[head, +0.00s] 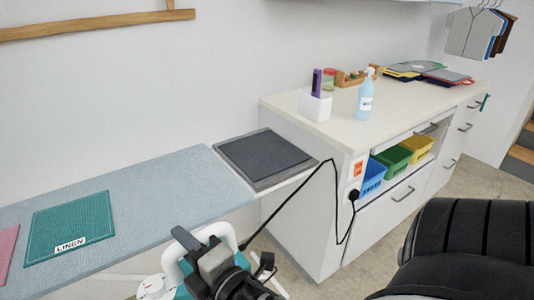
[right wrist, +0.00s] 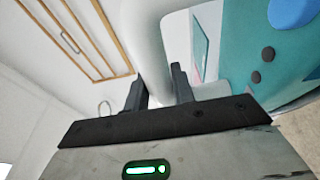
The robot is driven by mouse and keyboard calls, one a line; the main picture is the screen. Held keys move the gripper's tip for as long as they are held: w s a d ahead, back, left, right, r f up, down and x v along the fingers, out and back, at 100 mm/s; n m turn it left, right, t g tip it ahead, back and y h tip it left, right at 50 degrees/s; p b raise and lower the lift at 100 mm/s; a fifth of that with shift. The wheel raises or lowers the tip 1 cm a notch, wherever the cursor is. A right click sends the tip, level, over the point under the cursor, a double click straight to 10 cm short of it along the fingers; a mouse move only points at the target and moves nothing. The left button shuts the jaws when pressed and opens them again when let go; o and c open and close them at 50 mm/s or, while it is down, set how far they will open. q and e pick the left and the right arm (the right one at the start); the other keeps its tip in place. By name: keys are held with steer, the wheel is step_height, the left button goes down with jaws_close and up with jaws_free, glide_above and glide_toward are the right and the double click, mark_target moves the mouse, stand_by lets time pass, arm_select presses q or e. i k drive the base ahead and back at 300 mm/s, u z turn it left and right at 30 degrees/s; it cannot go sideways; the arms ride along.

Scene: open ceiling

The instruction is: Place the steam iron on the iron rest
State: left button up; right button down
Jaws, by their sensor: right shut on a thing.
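The steam iron (head: 222,231), white and teal with a dial, is at the bottom of the head view, in front of the ironing board's near edge. My right gripper (head: 200,246) is shut on its white handle. In the right wrist view the two dark fingers (right wrist: 159,84) sit on either side of the handle, with the iron's teal body (right wrist: 235,50) at the right. The iron's underside is hidden. The iron rest (head: 264,156), a dark grey pad in a frame, is empty at the board's right end, beyond the iron. My left gripper is out of view.
A black cord (head: 290,196) runs from a plug (head: 354,195) on the cabinet side to the iron. A green linen mat (head: 72,218) lies on the blue ironing board (head: 160,180). The white counter (head: 300,105) stands right behind the rest, holding a spray bottle (head: 365,97).

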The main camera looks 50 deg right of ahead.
mark_target(263, 151)
steer(key=k, duration=0.55)
steer(key=z, duration=0.75)
steer(key=i, duration=1.4)
steer(key=u, duration=0.15)
